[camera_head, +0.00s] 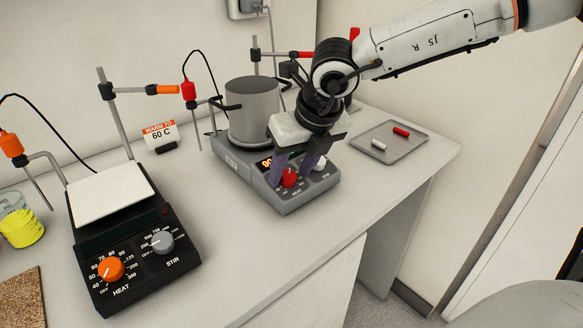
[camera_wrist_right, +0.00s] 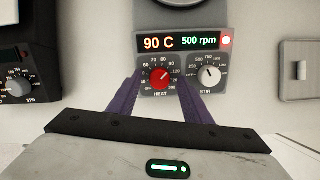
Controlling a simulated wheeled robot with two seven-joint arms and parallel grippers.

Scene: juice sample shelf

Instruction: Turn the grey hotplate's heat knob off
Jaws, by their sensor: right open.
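The grey hotplate (camera_head: 240,172) stands on the bench with a metal pot (camera_head: 253,110) on it. Its red heat knob (camera_head: 289,177) is at the front left of its panel; it also shows in the right wrist view (camera_wrist_right: 160,78), its white mark pointing to the upper right. The display (camera_wrist_right: 185,42) reads 90 C and 500 rpm, with a red light lit. My right gripper (camera_head: 291,174) is open, with one purple finger on each side of the heat knob. I cannot tell whether the fingers touch it. My left gripper is not in view.
The white stir knob (camera_wrist_right: 209,74) is close to the right finger. A black hotplate (camera_head: 130,240) with an orange heat knob stands at the left. A tray (camera_head: 385,156) with two small bars lies at the right. A sign (camera_head: 160,133) reads "warm to 60 C".

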